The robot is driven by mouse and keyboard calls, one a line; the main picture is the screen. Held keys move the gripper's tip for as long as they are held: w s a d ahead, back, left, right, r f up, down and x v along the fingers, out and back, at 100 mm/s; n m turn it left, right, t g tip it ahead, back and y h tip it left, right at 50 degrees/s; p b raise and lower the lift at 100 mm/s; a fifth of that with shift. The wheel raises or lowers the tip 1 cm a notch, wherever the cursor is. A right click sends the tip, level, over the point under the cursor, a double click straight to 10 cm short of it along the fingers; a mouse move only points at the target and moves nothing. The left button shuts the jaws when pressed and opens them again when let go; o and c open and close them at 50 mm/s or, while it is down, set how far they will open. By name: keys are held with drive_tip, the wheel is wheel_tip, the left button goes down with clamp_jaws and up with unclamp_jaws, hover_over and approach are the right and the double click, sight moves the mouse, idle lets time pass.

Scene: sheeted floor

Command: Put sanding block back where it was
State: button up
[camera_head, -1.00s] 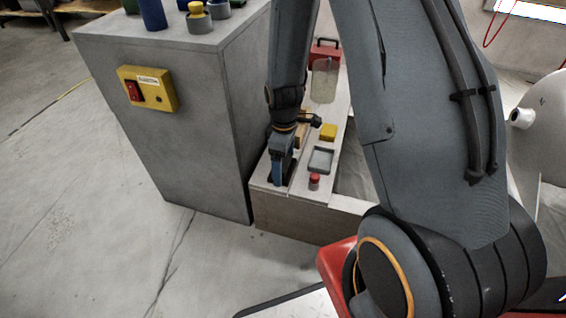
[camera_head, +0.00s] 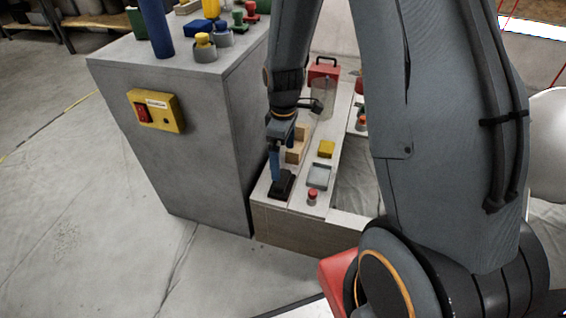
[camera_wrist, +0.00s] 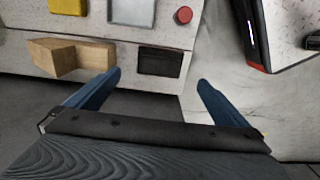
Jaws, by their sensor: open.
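A dark block (camera_head: 281,184), which looks like the sanding block, lies flat on the near end of the pale bench top (camera_head: 300,196). In the wrist view the dark block (camera_wrist: 160,62) sits near the bench's edge, beyond and between my blue fingertips. My gripper (camera_head: 274,165) is open and empty, just above and apart from the block. Its two fingers (camera_wrist: 159,79) are spread wide in the wrist view.
Wooden blocks (camera_head: 297,150), a yellow block (camera_head: 326,149), a grey tray (camera_head: 319,177) and a red-capped item (camera_head: 312,195) stand close by on the bench. A tall grey cabinet (camera_head: 180,110) borders it on the left. A red toolbox (camera_head: 323,69) stands at the back.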

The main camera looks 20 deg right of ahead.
drive_tip(key=s+a+r+m, duration=0.1)
drive_tip(key=s+a+r, duration=0.35)
drive_tip(key=a, duration=0.25)
drive_tip(key=s+a+r+m, duration=0.1)
drive_tip(key=s+a+r, duration=0.3)
drive_tip(key=a+r, duration=0.25)
drive_tip(key=s+a+r+m, duration=0.1)
drive_tip(key=s+a, duration=0.3)
drive_tip(key=s, duration=0.4)
drive_tip(key=s+a+r+m, duration=0.1)
drive_tip(key=s+a+r, duration=0.3)
drive_tip(key=s, duration=0.4)
drive_tip(key=shift+s+r+y, duration=0.2)
drive_tip(key=shift+y, duration=0.2)
drive_tip(key=d+r+m+p, duration=0.3)
drive_tip(key=d+r+p, duration=0.7)
drive_tip(key=r+p, duration=0.3)
drive_tip(key=d+r+m+p, duration=0.4)
drive_tip(key=d+r+p, duration=0.7)
drive_tip(key=r+p, duration=0.3)
drive_tip(key=p, duration=0.2)
drive_tip(key=shift+s+h+p, duration=0.15)
drive_tip(key=shift+h+p, duration=0.25)
